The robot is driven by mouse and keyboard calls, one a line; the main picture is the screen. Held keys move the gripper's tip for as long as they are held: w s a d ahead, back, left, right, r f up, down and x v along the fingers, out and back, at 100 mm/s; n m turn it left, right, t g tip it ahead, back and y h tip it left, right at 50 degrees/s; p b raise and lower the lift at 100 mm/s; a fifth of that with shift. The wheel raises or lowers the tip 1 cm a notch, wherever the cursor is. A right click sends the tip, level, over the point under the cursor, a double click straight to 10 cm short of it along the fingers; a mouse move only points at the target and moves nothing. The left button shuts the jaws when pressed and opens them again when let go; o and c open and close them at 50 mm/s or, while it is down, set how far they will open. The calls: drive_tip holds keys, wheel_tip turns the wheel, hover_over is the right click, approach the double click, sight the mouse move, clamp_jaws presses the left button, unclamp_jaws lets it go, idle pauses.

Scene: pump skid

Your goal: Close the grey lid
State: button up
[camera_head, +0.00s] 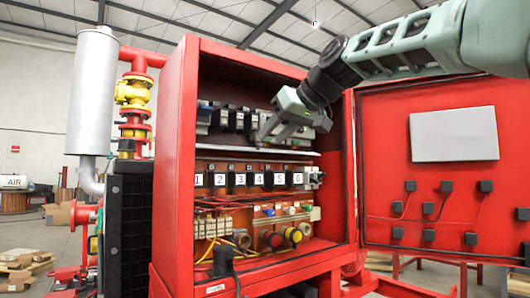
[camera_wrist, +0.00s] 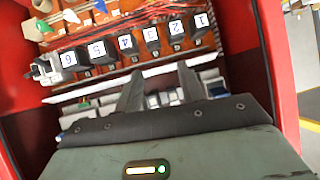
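My gripper (camera_head: 268,138) reaches into the open red cabinet (camera_head: 178,150) from the upper right, in front of the upper row of modules. In the wrist view my gripper (camera_wrist: 160,72) has its two fingers apart, with nothing visible between them but the cabinet's interior. No part shows clearly as an open grey lid. Light grey modules (camera_head: 322,120) sit in the upper row, partly hidden by my gripper; they also show behind the fingers in the wrist view (camera_wrist: 210,77). A small grey-white fitting (camera_head: 315,178) sits beside the block numbered 6 (camera_head: 297,179); it shows in the wrist view too (camera_wrist: 45,70).
A white shelf edge (camera_head: 240,152) runs between the upper row and the numbered black blocks (camera_head: 240,179). Wires and round plugs (camera_head: 292,234) are below. The red door (camera_head: 385,150) stands open at right, bearing a blank grey-white plate (camera_head: 454,135).

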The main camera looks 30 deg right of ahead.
drive_tip(key=s+d+r+t+h, duration=0.2)
drive_tip(key=d+r, duration=0.4)
drive_tip(key=r, duration=0.1)
drive_tip(key=p+x, duration=0.1)
drive_tip(key=x, duration=1.5)
drive_tip(key=shift+w+a+m, duration=0.25)
drive_tip(key=shift+w+m, duration=0.05)
drive_tip(key=shift+w, duration=0.05)
drive_tip(key=shift+f, duration=0.1)
drive_tip(key=shift+c, duration=0.2)
clamp_jaws()
